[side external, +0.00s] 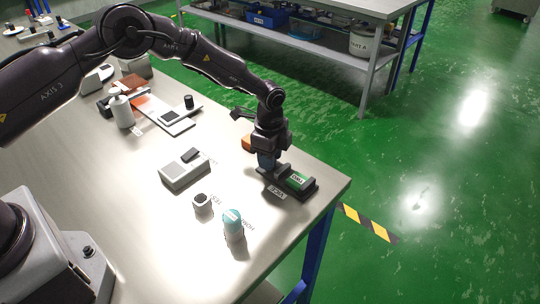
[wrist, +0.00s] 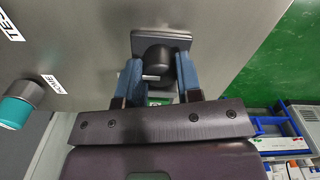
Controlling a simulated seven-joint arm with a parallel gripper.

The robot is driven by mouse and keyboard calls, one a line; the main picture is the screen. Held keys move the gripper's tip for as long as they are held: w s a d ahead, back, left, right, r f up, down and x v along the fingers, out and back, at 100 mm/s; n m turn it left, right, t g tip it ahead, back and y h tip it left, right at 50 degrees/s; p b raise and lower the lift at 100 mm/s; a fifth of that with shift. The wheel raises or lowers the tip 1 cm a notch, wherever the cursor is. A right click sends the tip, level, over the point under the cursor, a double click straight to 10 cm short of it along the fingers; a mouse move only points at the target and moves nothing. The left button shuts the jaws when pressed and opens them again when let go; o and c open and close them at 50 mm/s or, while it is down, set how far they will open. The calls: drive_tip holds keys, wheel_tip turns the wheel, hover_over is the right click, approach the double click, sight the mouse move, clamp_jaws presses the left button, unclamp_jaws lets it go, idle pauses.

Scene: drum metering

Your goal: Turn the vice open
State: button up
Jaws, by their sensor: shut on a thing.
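The vice (side external: 307,190) is a dark block near the table's right corner, with a green labelled piece (side external: 298,180) in it. My gripper (side external: 267,163) is at its left end, pointing down. In the wrist view, the blue fingers of my gripper (wrist: 160,74) are shut on the vice's dark round knob (wrist: 157,56), one on each side. A dark plate (wrist: 178,40) shows behind the knob. A sliver of green shows between the fingers; the rest of the vice is hidden by my gripper in that view. I cannot tell how wide the vice jaws are.
A teal-capped bottle (side external: 233,226), a small tester block (side external: 202,204) and a grey box (side external: 185,170) stand left of the vice. An orange object (side external: 247,143) lies just behind my gripper. The table edge is close on the right.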

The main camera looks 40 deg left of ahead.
drive_tip(key=o, duration=0.9)
drive_tip(key=shift+o, duration=0.2)
drive_tip(key=shift+r, duration=0.15)
wheel_tip(320, 180, up, 13)
